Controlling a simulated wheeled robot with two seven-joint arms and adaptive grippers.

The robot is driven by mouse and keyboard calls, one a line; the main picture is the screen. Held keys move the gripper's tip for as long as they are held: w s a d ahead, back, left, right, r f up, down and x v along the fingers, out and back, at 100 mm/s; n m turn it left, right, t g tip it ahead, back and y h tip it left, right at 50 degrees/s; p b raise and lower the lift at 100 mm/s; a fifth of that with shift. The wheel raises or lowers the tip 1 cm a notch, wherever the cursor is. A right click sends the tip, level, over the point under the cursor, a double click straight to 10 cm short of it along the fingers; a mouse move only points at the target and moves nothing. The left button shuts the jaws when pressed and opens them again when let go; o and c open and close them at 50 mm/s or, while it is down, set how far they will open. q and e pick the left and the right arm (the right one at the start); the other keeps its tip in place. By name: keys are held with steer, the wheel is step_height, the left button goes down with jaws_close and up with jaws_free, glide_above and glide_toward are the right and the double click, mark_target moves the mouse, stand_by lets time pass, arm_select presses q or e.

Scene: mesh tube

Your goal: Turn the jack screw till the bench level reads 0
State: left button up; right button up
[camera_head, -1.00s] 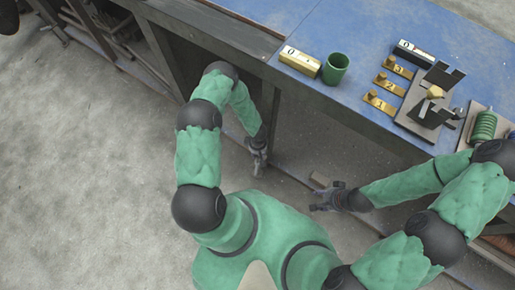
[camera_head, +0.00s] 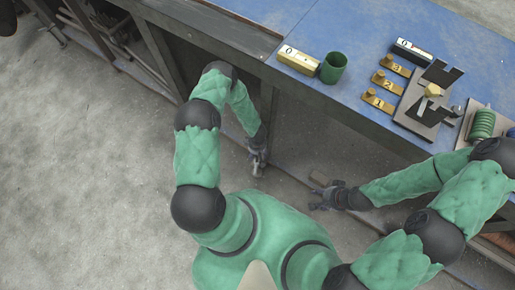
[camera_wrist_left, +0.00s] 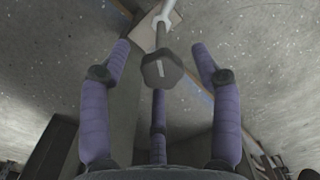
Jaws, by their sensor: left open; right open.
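A dark grey block (camera_head: 412,51), also marked 0, lies further back; I cannot tell which is the bench level. A dark fixture with a brass knob (camera_head: 432,90) stands on a grey plate; I cannot tell whether this is the jack screw. My left gripper (camera_head: 257,168) is open, low in front of the bench. Its purple fingers (camera_wrist_left: 158,85) are spread around a dark hexagonal piece; I cannot tell whether they touch it. My right gripper (camera_head: 322,199) is open, apart from the bench.
A green cup (camera_head: 333,68) stands beside the brass block. Brass plates (camera_head: 386,83) numbered 1, 2 and 3 lie left of the fixture. A green coil (camera_head: 482,124) is on a board at the right. The bench's front edge and legs stand ahead of my arms.

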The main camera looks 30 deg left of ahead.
arm_select(q)
step_height(320, 180, up, 12)
steer(key=shift+f, duration=0.15)
stand_by(0.3)
steer(key=shift+d, duration=0.1)
stand_by(0.4)
steer(key=s+d+r+m+h+p, duration=0.4)
steer(key=s+d+r+m, duration=0.7)
steer(key=d+r, duration=0.2)
steer(key=shift+d+m, duration=0.3)
steer(key=shift+d, duration=0.15)
stand_by(0.9)
